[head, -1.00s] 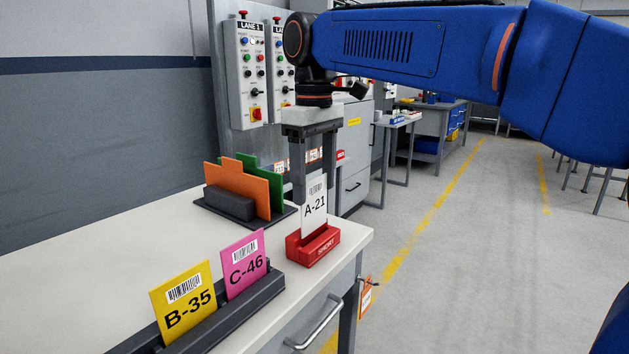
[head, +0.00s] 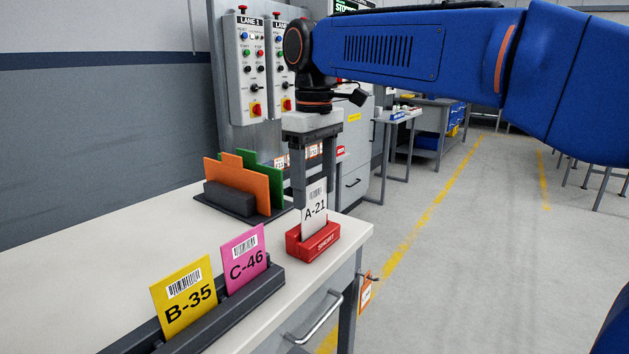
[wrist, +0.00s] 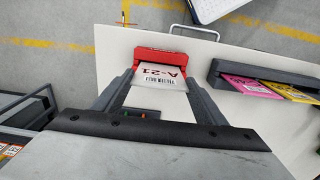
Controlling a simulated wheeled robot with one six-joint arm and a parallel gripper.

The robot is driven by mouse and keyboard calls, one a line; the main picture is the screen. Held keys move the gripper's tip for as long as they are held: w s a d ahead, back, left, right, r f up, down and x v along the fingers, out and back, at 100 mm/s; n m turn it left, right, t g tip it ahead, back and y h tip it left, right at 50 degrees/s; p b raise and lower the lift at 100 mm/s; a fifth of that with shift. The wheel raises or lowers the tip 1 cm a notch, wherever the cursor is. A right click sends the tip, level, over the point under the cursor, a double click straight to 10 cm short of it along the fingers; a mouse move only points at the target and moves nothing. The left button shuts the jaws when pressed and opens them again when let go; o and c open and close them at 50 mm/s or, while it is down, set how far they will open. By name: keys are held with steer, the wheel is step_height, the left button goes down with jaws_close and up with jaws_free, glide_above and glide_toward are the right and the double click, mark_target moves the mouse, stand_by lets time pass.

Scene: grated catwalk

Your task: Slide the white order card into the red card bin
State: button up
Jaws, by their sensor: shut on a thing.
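The white order card (head: 314,208), marked A-21, stands upright with its lower edge down in the red card bin (head: 318,243). The bin sits near the right front corner of the bench top. My gripper (head: 311,192) points down over the bin and is shut on the card, with its fingers on either side of it. In the wrist view the card (wrist: 160,76) lies between the two fingers, and the red bin (wrist: 165,57) shows just beyond it. The card's bottom edge is hidden inside the bin.
A dark rack holds a yellow B-35 card (head: 184,297) and a pink C-46 card (head: 244,258) at the front. A dark holder with orange (head: 243,187) and green dividers stands behind, left of the bin. The bench top (head: 120,255) is clear at left.

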steer(key=shift+f, duration=1.1)
steer(key=o, duration=1.7)
steer(key=shift+r, duration=4.05)
